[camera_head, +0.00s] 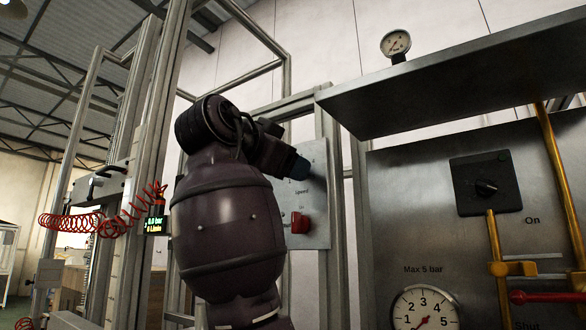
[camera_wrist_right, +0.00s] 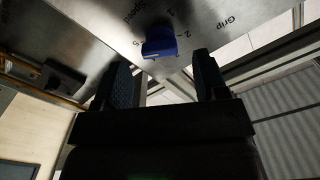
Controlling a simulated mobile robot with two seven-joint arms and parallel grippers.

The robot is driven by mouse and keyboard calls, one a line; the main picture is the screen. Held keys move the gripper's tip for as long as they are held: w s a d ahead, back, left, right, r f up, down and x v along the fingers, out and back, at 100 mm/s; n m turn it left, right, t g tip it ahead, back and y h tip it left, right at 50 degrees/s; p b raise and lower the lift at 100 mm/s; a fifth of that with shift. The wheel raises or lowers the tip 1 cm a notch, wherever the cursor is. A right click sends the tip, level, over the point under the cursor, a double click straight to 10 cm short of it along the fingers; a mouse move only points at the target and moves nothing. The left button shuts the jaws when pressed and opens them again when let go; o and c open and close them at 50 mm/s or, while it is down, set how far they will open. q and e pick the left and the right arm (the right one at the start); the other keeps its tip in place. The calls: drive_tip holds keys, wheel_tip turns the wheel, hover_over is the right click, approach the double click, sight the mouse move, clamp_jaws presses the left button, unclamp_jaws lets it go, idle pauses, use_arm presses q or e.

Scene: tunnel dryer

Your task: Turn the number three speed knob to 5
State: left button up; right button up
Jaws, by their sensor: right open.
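A blue knob (camera_wrist_right: 160,42) sits on a metal panel (camera_wrist_right: 95,22) in the right wrist view. The word Speed and the numbers 1, 2 and 5 are printed around it; which one it points at I cannot tell. My right gripper (camera_wrist_right: 161,62) is open, its two dark fingers on either side of the picture line to the knob, which shows just past their tips. Contact is not visible. In the head view the panel (camera_head: 318,190) carries the word Speed and a red knob (camera_head: 300,222); my arm covers its left part. My left gripper is out of view.
To the right stands a steel cabinet with a black rotary switch (camera_head: 486,184), a pressure gauge (camera_head: 424,309) and yellow pipes (camera_head: 498,265). A dark shelf (camera_head: 460,80) with a small gauge (camera_head: 396,44) juts out above. A red coiled hose (camera_head: 85,223) hangs at the left.

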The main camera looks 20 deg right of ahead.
drive_tip(key=b+v, duration=0.1)
drive_tip(key=v, duration=0.6)
drive_tip(key=shift+s+a, duration=0.25)
idle(0.3)
